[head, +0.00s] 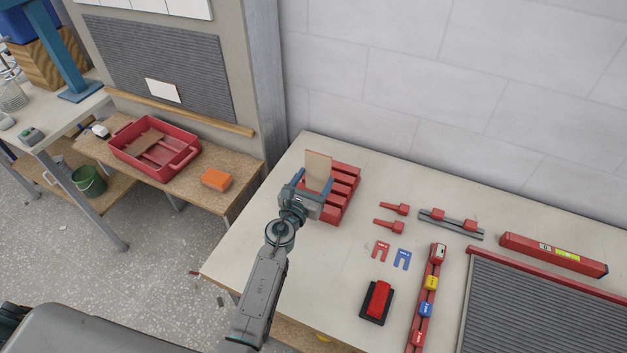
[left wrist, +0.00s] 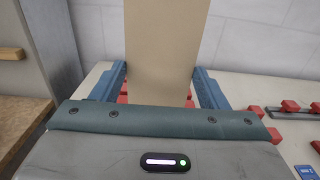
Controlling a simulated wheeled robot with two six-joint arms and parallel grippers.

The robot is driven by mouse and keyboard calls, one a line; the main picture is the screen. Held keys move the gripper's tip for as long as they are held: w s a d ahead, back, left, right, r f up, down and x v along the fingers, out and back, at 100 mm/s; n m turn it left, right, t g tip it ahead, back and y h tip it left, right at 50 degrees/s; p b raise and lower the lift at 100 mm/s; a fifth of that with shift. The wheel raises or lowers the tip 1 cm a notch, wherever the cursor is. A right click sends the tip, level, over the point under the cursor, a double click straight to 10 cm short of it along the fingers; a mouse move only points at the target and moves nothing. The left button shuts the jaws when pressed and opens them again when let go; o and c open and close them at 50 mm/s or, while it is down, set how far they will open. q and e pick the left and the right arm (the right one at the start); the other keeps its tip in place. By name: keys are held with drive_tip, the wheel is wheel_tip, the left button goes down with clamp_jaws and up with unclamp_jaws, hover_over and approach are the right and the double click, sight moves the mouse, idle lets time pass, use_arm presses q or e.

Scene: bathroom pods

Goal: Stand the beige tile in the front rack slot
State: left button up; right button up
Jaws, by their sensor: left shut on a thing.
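The beige tile (head: 318,171) stands upright between the fingers of my left gripper (head: 312,187), over the left part of the red slotted rack (head: 345,180) on the white table. In the left wrist view the tile (left wrist: 165,50) rises between the two blue fingers (left wrist: 163,88), and red rack parts show behind and beside it. My left gripper is shut on the tile. The tile's lower edge is hidden by the gripper, so I cannot tell whether it is in a slot. My right gripper is not in view.
Red clips (head: 395,208), a grey rail (head: 452,224) and a red sanding block (head: 379,299) lie right of the rack. A ribbed grey panel (head: 545,310) fills the table's right side. A red crate (head: 153,147) and orange block (head: 216,180) sit on the left bench.

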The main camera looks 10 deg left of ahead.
use_arm(q)
drive_tip(key=shift+f+b, duration=0.8)
drive_tip(key=shift+f, duration=0.35)
drive_tip(key=shift+f+b, duration=2.4)
drive_tip(key=shift+f, duration=0.15)
idle(0.3)
drive_tip(key=o, duration=1.2)
drive_tip(key=shift+c, duration=0.2)
drive_tip(key=shift+s, duration=0.1)
drive_tip(key=s, duration=0.3)
drive_tip(key=s+a, duration=0.1)
drive_tip(key=s, duration=0.3)
drive_tip(key=s+a, duration=0.1)
drive_tip(key=s, duration=0.2)
drive_tip(key=shift+s+r+b, duration=0.1)
drive_tip(key=shift+s+b, duration=0.15)
drive_tip(key=shift+b, duration=0.15)
